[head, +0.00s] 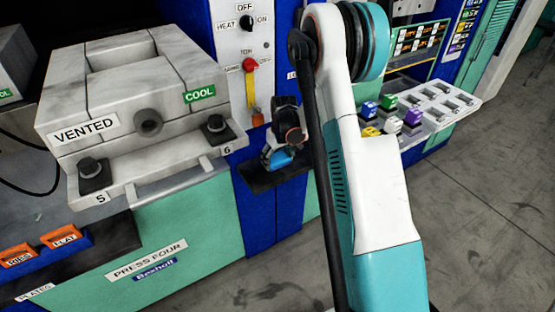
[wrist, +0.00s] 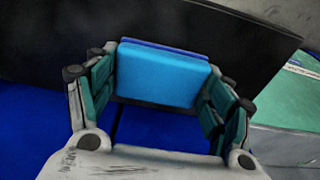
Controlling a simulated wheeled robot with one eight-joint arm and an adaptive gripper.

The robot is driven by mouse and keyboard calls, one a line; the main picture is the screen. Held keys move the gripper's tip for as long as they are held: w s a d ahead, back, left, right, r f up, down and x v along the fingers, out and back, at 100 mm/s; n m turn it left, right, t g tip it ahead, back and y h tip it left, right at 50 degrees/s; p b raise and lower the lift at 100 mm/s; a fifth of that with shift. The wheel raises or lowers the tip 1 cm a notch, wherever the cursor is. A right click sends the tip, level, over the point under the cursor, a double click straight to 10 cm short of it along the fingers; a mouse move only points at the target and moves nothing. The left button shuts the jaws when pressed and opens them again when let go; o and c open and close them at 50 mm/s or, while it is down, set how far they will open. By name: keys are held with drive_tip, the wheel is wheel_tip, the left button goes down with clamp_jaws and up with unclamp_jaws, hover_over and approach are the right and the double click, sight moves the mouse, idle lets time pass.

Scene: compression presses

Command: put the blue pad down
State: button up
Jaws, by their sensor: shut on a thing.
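The blue pad (wrist: 160,75) is a bright blue block held between the fingers of my gripper (wrist: 163,82) in the wrist view. In the head view the pad (head: 281,159) shows as a small blue patch under my gripper (head: 277,152). My gripper is shut on it, just over a narrow black shelf (head: 262,182) on the blue column beside the press. I cannot tell whether the pad touches the shelf.
The grey press block marked VENTED (head: 85,128) stands left of my gripper. A control panel with a red knob (head: 250,65) is above the shelf. A white tray of coloured blocks (head: 435,112) is to the right. Orange labelled slots (head: 62,236) are at the lower left.

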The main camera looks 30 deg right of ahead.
sight(280, 161)
drive_tip(key=shift+f, duration=0.2)
drive_tip(key=o, duration=1.4)
drive_tip(key=shift+r, duration=0.1)
wheel_tip(280, 161, up, 12)
drive_tip(key=s+p, duration=0.1)
drive_tip(key=p, duration=0.2)
drive_tip(key=shift+s, duration=0.4)
